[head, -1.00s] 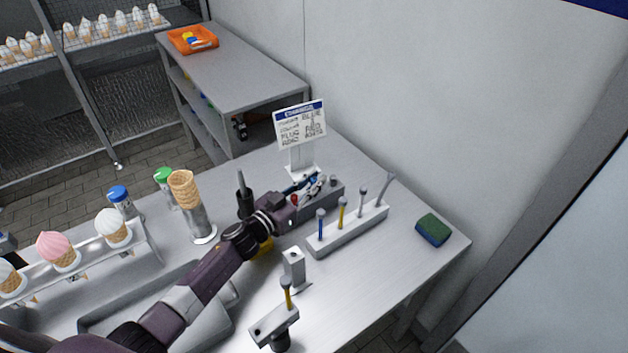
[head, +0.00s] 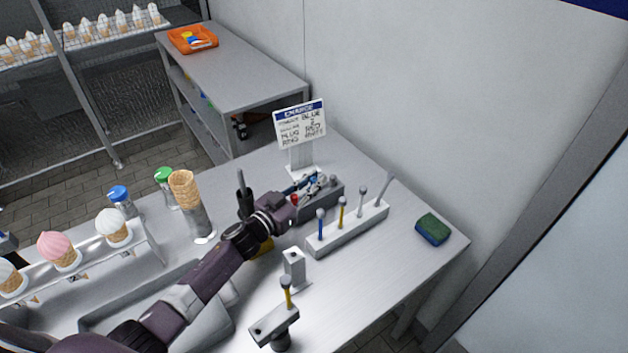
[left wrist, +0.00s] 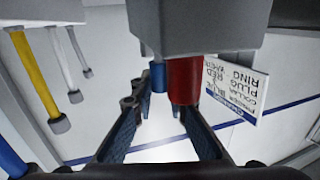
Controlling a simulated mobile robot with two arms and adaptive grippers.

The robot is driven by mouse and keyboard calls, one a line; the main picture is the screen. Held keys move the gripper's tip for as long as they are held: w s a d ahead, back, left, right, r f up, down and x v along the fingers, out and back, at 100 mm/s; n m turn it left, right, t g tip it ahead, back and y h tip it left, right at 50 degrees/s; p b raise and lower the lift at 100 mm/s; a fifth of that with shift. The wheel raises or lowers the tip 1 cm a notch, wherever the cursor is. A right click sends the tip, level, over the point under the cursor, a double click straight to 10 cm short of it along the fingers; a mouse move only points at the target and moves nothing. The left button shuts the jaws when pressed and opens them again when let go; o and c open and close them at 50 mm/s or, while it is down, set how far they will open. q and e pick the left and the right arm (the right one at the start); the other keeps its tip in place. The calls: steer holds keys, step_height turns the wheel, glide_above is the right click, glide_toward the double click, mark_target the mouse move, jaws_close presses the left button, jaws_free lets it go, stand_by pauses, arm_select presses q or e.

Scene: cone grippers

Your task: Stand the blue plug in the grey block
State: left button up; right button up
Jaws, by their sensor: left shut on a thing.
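A larger red cylinder (left wrist: 184,80) stands right beside the plug, and a grey surface (left wrist: 195,28) fills the top of that view. The plug's far end is hidden. My right gripper is not in view.
A rack (head: 350,230) with several upright tools stands right of the bin. A sign (head: 300,125) rises behind the bin. A small stand (head: 275,325) with a yellow tool is in front of the block. A green-blue sponge (head: 433,229) lies at right. Cone holders crowd the left.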

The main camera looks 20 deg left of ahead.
mark_target(314, 179)
arm_select(q)
steer(key=shift+f+b, duration=0.5)
steer(key=shift+f, duration=0.05)
steer(key=o, duration=0.9)
steer(key=shift+s+f, duration=0.1)
steer(key=shift+c, duration=0.2)
step_height(314, 179, up, 10)
steer(key=shift+r, duration=0.25)
